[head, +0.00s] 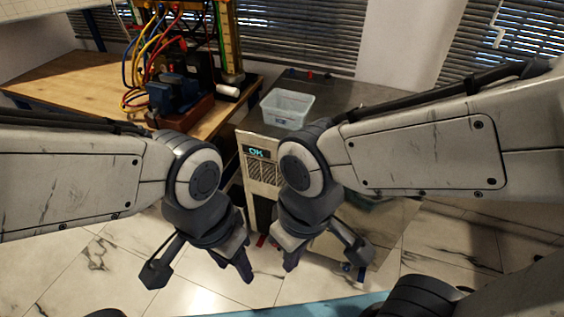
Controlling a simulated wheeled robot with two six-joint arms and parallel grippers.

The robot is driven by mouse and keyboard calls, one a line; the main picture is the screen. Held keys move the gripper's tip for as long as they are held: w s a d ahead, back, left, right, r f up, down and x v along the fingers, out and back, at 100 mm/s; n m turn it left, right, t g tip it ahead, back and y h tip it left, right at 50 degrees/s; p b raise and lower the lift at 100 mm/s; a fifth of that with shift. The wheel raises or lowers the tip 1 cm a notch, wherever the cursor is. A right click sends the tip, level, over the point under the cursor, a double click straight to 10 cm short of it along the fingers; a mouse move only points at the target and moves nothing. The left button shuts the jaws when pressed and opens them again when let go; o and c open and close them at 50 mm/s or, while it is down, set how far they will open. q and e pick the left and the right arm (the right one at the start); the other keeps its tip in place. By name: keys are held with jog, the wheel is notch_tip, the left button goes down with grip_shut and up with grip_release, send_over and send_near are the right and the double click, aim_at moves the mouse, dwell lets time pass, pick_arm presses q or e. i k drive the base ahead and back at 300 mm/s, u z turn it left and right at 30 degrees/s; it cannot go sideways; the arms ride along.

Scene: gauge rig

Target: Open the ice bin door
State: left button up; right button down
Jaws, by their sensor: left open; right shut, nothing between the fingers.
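The ice machine stands at centre behind my arms; its pale front panel (258,150) carries a lit "OK" display (257,152) and vent slots. My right arm covers much of its front. A brownish, shiny panel (390,235) shows below that arm; I cannot tell whether it is the ice bin door, nor whether it is open. My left gripper (240,263) is open, pointing down in front of the machine's left side. My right gripper (290,262) is shut and empty, pointing down just to its right. Neither visibly holds a handle.
A clear plastic tub (288,107) sits on the machine's dark top. To the left a wooden bench (70,85) carries a rig with coloured hoses (140,75). Slatted blinds hang behind. The marble-tiled floor (100,275) is open at lower left.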

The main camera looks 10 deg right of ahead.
aim_at(382, 220)
jog(key=z, duration=1.5)
jog(key=k, duration=0.55)
jog(key=u, duration=1.1)
